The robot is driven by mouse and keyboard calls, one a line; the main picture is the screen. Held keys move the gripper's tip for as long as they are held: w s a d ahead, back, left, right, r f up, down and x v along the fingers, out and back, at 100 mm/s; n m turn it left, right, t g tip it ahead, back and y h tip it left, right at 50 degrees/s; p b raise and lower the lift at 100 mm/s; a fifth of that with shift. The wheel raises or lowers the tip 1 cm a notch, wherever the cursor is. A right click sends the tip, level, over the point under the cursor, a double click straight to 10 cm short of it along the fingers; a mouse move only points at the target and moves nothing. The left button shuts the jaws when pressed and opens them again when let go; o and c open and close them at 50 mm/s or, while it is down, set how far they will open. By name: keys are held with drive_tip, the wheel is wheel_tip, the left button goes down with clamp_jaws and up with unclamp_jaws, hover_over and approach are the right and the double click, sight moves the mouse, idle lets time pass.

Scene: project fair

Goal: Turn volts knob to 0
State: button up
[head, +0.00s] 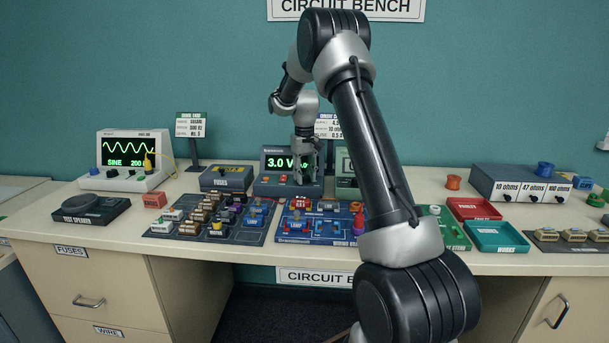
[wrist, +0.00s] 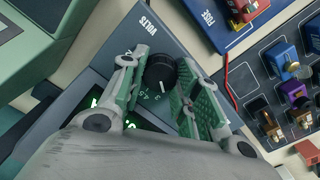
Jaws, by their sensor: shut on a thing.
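The knob's white pointer line faces the scale marks near the display side. My gripper (head: 304,175) is at the front of the supply. In the wrist view my gripper (wrist: 164,62) is shut on the knob, one green-padded finger on either side. The fingers partly cover the scale and display.
A blue circuit board (head: 318,232) lies in front of the supply. A fuse box (head: 227,180) is close on the left, and a green meter (head: 346,184) close on the right. A dark parts board (head: 190,232) and red and teal trays (head: 497,236) lie farther out.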

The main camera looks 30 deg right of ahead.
sight(304, 176)
drive_tip(key=shift+n, duration=1.4)
drive_tip(key=o, duration=1)
wheel_tip(304, 176, up, 12)
